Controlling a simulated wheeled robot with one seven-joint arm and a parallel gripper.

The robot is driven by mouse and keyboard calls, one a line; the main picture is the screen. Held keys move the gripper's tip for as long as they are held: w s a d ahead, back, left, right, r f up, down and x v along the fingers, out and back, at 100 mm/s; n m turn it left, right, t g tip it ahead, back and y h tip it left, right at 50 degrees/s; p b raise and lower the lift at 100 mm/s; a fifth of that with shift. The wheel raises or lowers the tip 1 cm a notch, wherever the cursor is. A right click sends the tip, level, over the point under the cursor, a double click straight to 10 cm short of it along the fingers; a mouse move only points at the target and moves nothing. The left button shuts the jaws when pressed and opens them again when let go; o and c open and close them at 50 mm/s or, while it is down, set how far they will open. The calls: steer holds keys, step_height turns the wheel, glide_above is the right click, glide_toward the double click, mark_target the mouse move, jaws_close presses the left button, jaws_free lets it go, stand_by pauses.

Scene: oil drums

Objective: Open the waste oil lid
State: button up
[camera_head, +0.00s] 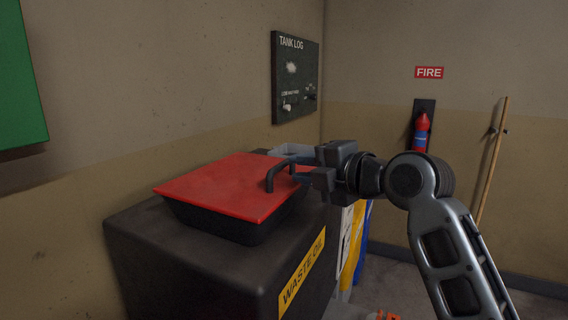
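The waste oil lid (225,186) is a flat red panel with a dark handle (277,174) at its right edge. It lies on the black rim of the dark tank (160,248), which bears a yellow WASTE OIL label (301,271). The lid looks closed. My gripper (300,175) reaches in from the right, with its fingertips at or very close to the handle. I cannot tell whether the fingers are closed on it, as they are small and partly overlap the handle.
A wall stands close behind the tank, with a TANK LOG board (296,78) on it. A grey bin (291,151) stands behind the lid. A red fire extinguisher (421,132) and a wooden pole (492,155) are at the far right wall.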

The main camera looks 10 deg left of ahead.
mark_target(285, 166)
steer(key=shift+p+x, duration=0.55)
steer(key=shift+x, duration=2.5)
steer(key=shift+c, duration=0.5)
jaws_close()
